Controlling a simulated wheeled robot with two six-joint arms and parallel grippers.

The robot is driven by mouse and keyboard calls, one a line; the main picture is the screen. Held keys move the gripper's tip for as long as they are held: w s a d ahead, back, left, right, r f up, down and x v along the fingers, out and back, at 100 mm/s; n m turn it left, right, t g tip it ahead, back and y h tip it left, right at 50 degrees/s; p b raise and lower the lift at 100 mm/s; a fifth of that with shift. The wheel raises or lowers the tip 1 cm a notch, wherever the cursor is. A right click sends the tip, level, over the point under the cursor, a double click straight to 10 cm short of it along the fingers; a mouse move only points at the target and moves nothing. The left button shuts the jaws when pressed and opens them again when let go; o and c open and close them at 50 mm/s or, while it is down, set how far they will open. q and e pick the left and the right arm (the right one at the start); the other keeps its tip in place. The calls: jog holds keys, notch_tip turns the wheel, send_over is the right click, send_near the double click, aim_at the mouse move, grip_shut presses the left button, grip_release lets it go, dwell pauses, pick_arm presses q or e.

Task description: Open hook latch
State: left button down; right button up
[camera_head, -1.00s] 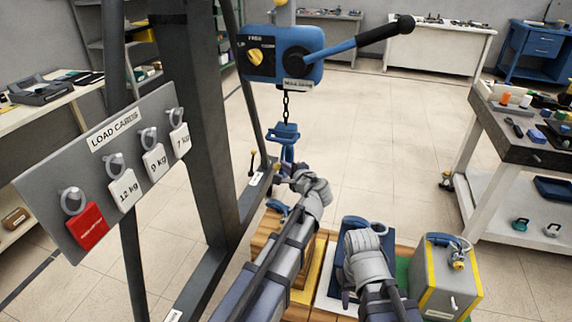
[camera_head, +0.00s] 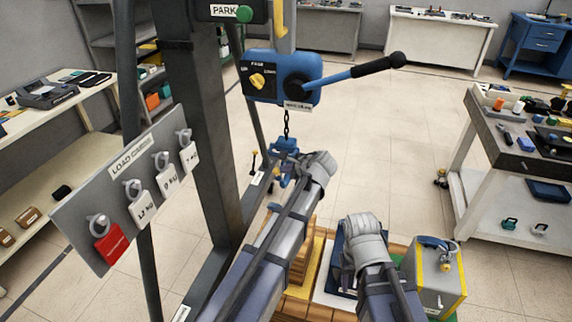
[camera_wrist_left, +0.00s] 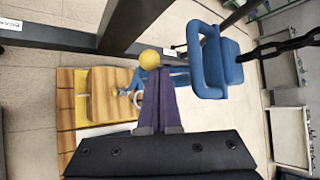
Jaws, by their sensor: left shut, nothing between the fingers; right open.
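The blue hook block (camera_head: 285,146) hangs on a chain below the blue hoist and also shows in the left wrist view (camera_wrist_left: 222,62). My left gripper (camera_wrist_left: 160,72) is shut and empty. Its purple fingertips appear beside the blue hook, over a yellow ball (camera_wrist_left: 149,58); I cannot tell whether they touch. The hook's lower part and latch are largely hidden behind the fingers. In the head view my left wrist covers part of the hook. My right gripper (camera_head: 362,240) is open, low over the pallet, with its fingers mostly hidden.
The blue hoist (camera_head: 283,78) with a black-handled lever is above the hook. A load card board (camera_head: 130,185) and dark frame post (camera_head: 205,140) stand at left. A tool cart (camera_head: 510,150) stands at right.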

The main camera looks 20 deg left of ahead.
pick_arm(q)
jog(key=shift+w+r+m+g+p, duration=0.3)
jog(key=shift+r+g+p, duration=0.5)
jog(key=shift+p, duration=0.4)
jog(key=shift+w+r+m+g+p, duration=0.3)
jog(key=shift+r+g+p, duration=0.45)
jog(key=shift+p, duration=0.45)
jog(key=shift+r+g+p, duration=0.1)
jog(key=shift+g+p, duration=0.15)
jog(key=shift+p, duration=0.05)
jog(key=shift+r, duration=0.1)
